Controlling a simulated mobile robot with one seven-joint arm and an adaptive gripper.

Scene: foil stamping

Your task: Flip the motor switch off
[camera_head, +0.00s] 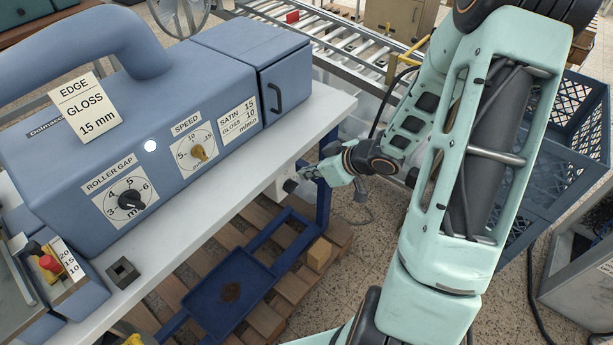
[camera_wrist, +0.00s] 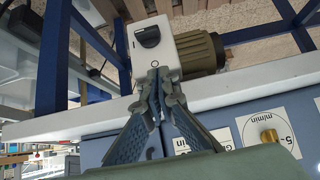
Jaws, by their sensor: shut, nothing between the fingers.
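The motor switch is a black knob (camera_wrist: 148,37) on a white box (camera_wrist: 166,52) in the wrist view. A small ring mark shows on the box face near the fingertips. An olive ribbed motor (camera_wrist: 203,52) sits beside the box. In the head view the white box (camera_head: 279,189) is under the table's front edge, with its dark knob (camera_head: 290,186) facing my gripper (camera_head: 306,176). My gripper also shows in the wrist view (camera_wrist: 158,78), fingertips together and empty, in front of the box's ring-marked end. Whether they touch the box cannot be told.
The white tabletop (camera_head: 240,162) carries the blue machine (camera_head: 95,155) with its roller gap and speed dials. A blue table leg (camera_head: 324,196) stands right of the switch. A wooden pallet (camera_head: 265,318) and blue tray (camera_head: 205,306) lie below. Blue crates (camera_head: 575,110) stand at the right.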

